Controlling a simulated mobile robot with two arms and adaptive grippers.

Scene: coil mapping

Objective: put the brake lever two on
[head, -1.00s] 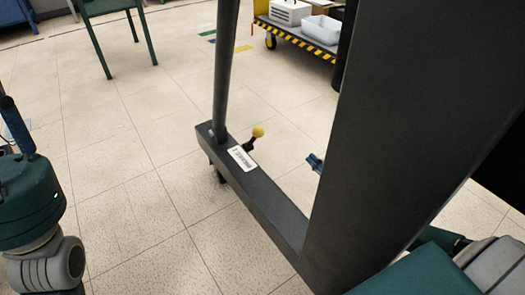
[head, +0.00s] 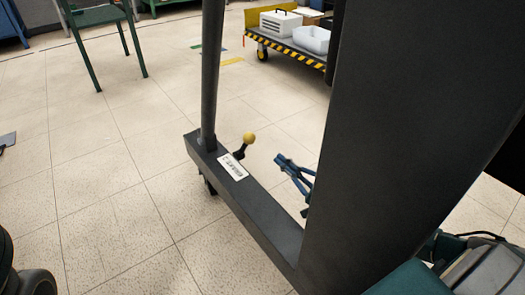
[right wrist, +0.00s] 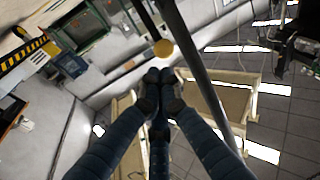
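A brake lever with a yellow ball knob (head: 249,138) on a short black stem stands up from the dark base beam (head: 262,215) of a wheeled frame. It is the only lever I see; I cannot read a number on it. My right gripper (head: 280,160) reaches in from behind the thick dark post, its blue fingers pointing left toward the knob, with a gap between them in the head view. In the right wrist view, the right gripper's fingertips (right wrist: 160,75) are together with nothing seen between them. The yellow knob (right wrist: 162,48) shows just beyond the tips. My left gripper is out of view.
The thick post (head: 385,130) hides much of my right arm. A thin post (head: 211,75) rises from the beam left of the lever. A white label (head: 232,167) is on the beam. A cart with striped edge (head: 290,50) stands behind.

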